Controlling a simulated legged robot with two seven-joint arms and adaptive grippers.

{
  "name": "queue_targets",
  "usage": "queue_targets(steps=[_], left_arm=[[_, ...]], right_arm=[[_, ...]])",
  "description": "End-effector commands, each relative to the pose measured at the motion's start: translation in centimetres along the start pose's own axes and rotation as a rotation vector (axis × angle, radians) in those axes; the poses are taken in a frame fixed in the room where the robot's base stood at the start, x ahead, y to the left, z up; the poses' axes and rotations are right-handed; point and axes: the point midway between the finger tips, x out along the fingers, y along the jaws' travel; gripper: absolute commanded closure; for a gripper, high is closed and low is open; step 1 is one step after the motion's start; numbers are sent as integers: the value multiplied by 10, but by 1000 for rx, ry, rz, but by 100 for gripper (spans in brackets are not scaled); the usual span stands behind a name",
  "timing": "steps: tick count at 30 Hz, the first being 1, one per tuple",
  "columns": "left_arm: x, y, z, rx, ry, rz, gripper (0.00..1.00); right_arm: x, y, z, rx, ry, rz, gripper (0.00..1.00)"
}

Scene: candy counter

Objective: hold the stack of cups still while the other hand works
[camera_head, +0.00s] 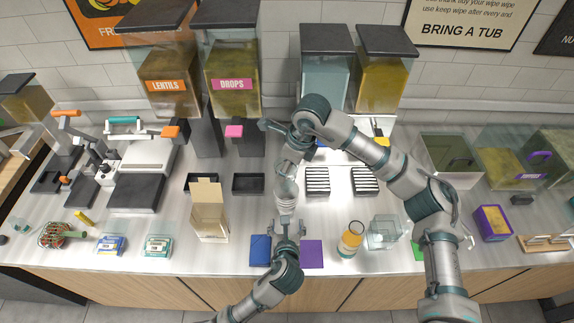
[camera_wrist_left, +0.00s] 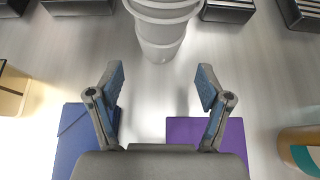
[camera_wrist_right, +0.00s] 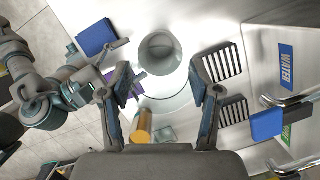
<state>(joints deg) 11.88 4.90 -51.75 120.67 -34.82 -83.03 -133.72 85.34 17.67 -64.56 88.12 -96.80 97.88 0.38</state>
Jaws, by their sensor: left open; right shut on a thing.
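The stack of clear, greyish cups (camera_head: 286,192) stands near the middle of the counter. It also shows at the top of the left wrist view (camera_wrist_left: 161,22), with several rims one above another. My right gripper (camera_head: 293,160) is at the upper end of the stack, fingers around clear cup plastic; in the right wrist view a faint rim (camera_wrist_right: 166,119) curves between its fingertips. I cannot tell whether it grips one cup or several. My left gripper (camera_head: 287,222) is open and empty, low over the counter on the stack's near side, its fingertips apart from the cups.
A blue flat item (camera_head: 260,250) and a purple one (camera_head: 311,253) lie beside my left gripper. A cardboard box (camera_head: 210,212) stands left. An orange jar (camera_head: 350,240) and a clear container (camera_head: 383,232) stand right. Black slotted trays (camera_head: 318,182) lie behind right.

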Motion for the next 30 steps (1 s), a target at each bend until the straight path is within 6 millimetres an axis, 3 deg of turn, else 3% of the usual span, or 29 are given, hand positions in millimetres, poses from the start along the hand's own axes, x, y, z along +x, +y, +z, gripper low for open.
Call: queue_targets(steps=[6,7,9,10,21,26,30], left_arm=[[0,0,0,0,0,0,22],[0,0,0,0,0,0,19],[0,0,0,0,0,0,2],[0,0,0,0,0,0,0],[-3,0,0,0,-1,-1,0],[-24,-1,0,-1,-2,-3,0],[-56,-1,0,-1,0,-4,0]], right_arm=[[0,0,0,0,0,0,65],[0,0,0,0,0,0,65],[0,0,0,0,0,0,65],[0,0,0,0,0,0,65],[0,0,0,0,0,0,65],[0,0,0,0,0,0,65],[0,0,0,0,0,0,65]])
